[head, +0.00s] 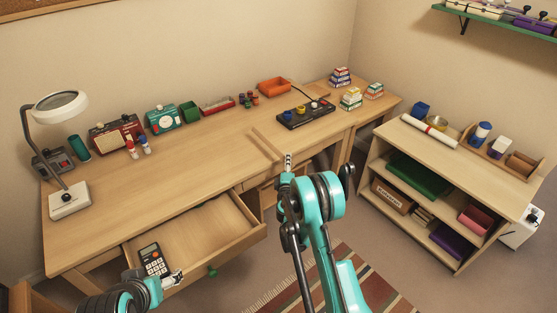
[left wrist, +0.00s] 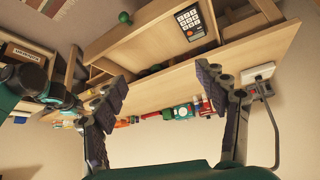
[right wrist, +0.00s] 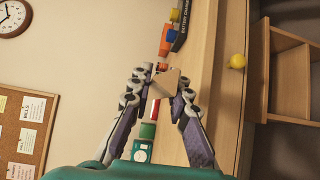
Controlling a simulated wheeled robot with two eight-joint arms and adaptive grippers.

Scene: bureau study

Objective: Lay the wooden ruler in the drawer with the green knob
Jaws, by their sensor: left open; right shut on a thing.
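The wooden ruler (head: 266,143) is a thin pale strip above the desk's front part in the head view. My right gripper (head: 288,162) is shut on it near its front end; in the right wrist view the ruler (right wrist: 165,83) shows as a tan piece between the fingertips (right wrist: 160,75). The drawer (head: 205,232) with the green knob (head: 212,272) is pulled open at the desk's front left, left of the right gripper. A calculator (head: 152,258) lies in its left part. My left gripper (head: 176,278) is at the drawer's front left; its fingers (left wrist: 160,85) are apart and empty in the left wrist view.
A yellow knob (right wrist: 237,61) shows in the right wrist view. A low shelf (head: 450,160) stands right.

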